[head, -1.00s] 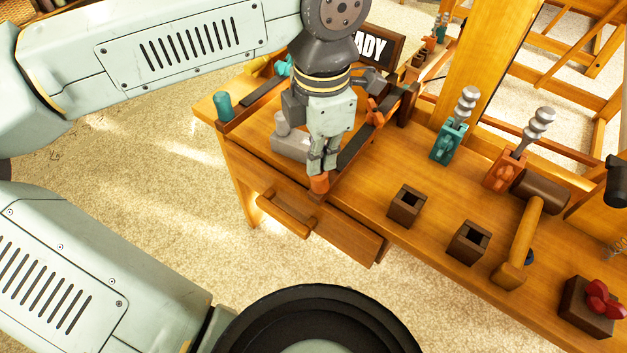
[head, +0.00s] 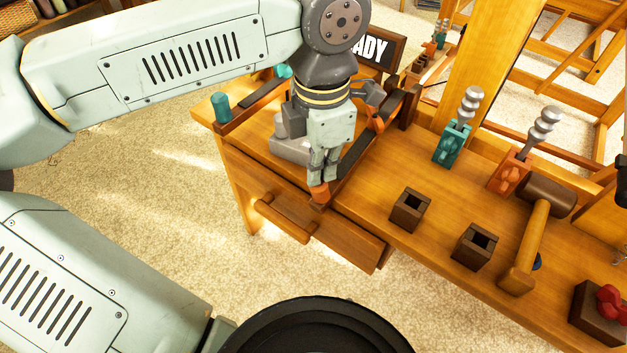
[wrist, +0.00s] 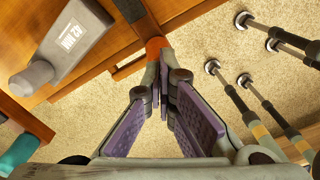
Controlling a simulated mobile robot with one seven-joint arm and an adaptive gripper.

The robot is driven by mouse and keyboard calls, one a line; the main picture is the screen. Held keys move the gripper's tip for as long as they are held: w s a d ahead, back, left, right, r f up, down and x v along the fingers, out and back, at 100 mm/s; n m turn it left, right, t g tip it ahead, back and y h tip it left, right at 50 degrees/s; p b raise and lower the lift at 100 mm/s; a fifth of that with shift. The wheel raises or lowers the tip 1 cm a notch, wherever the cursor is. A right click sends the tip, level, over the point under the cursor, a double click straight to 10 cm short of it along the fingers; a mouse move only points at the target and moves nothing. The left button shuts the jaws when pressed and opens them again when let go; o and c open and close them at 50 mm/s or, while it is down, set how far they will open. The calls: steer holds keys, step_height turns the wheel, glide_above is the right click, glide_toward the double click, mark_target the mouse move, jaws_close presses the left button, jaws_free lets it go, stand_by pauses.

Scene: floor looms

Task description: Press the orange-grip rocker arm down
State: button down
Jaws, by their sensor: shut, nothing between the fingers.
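The orange-grip rocker arm is a dark bar (head: 357,153) with an orange grip (head: 320,194) at its near end, by the front edge of the wooden bench. The grip also shows in the wrist view (wrist: 156,44), just beyond the fingertips. My gripper (head: 319,181) is shut and empty, pointing down, with its fingertips at the top of the orange grip. They appear to touch it. The fingers hide part of the grip and bar. In the wrist view, the closed fingertips (wrist: 164,62) meet below the grip.
A second rocker arm with a teal grip (head: 221,106) stands at the left. A grey block (head: 290,147) lies between the two arms. Teal (head: 452,143) and orange (head: 509,174) levers, small dark boxes (head: 410,210) and a mallet (head: 530,235) stand to the right.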

steer(key=shift+r+p, duration=1.95)
steer(key=shift+r, duration=1.05)
step_height(320, 180, up, 5)
steer(key=p, duration=0.3)
